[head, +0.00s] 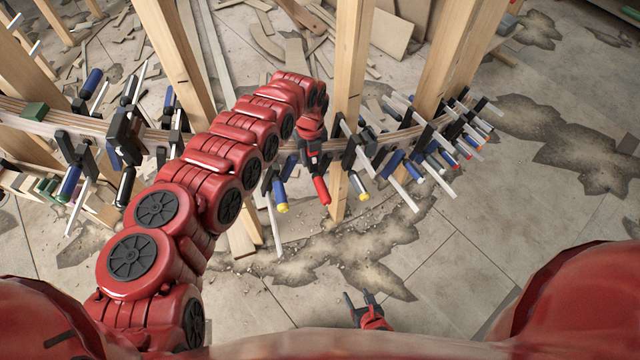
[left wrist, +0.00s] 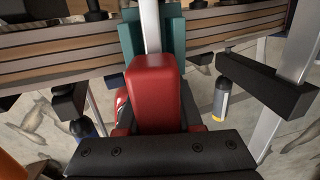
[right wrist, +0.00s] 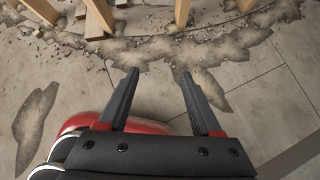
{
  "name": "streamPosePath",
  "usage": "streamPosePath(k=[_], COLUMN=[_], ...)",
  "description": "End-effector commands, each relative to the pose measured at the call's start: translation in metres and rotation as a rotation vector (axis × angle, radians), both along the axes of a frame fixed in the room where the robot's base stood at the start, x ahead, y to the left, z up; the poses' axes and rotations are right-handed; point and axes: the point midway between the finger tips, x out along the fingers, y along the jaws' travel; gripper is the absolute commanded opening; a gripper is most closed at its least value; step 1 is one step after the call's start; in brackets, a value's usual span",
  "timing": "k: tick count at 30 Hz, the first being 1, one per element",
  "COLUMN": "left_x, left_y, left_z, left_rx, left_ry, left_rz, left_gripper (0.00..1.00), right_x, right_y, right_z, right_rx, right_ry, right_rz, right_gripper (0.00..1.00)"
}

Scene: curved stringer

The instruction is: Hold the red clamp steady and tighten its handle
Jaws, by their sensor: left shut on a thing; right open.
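The red clamp sits on the curved laminated wood strip (left wrist: 60,60). Its red handle (head: 321,190) hangs below the strip in the head view. In the left wrist view its red body (left wrist: 155,90) fills the middle, with a metal bar and teal pads behind it. My left gripper (head: 313,148) is shut on the red clamp at the strip; its fingertips are mostly hidden behind the red body in the left wrist view. My right gripper (head: 364,302) is open and empty, low over the floor in front of the strip; its two fingers show apart in the right wrist view (right wrist: 158,75).
Many other clamps line the strip, with blue-handled ones (head: 395,165) close on the right and a yellow-tipped one (head: 279,193) just left. Wooden posts (head: 350,75) stand along the strip. The cracked floor (head: 450,240) in front is clear; wood scraps lie behind.

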Motion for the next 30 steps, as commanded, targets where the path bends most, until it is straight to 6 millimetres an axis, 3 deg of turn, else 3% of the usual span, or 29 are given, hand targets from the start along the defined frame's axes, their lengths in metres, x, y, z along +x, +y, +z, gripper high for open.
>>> streamPosePath(k=[3, 6, 10, 15, 20, 25, 30], left_x=[0.0, 0.0, 0.0, 0.0, 0.0, 0.0, 0.0], left_y=[0.0, 0.0, 0.0, 0.0, 0.0, 0.0, 0.0], left_z=[0.0, 0.0, 0.0, 0.0, 0.0, 0.0, 0.0], left_rx=[0.0, 0.0, 0.0, 0.0, 0.0, 0.0, 0.0], left_ry=[0.0, 0.0, 0.0, -0.001, -0.001, -0.001, -0.001], left_rz=[0.0, 0.0, 0.0, 0.0, 0.0, 0.0, 0.0], left_gripper=[0.0, 0.0, 0.0, 0.0, 0.0, 0.0, 0.0], right_x=[0.019, 0.052, 0.1, 0.137, 0.151, 0.174, 0.21], right_y=[0.052, 0.082, 0.09, 0.074, 0.065, 0.071, 0.082], right_z=[0.029, 0.073, 0.143, 0.211, 0.236, 0.239, 0.238], right_rx=[0.261, 0.47, 0.669, 0.795, 0.83, 0.833, 0.834], right_ry=[-0.015, -0.103, -0.285, -0.487, -0.569, -0.575, -0.572], right_rz=[-0.086, -0.14, -0.192, -0.235, -0.249, -0.246, -0.246], right_gripper=[0.66, 0.66, 0.66, 0.66, 0.66, 0.66, 0.66])
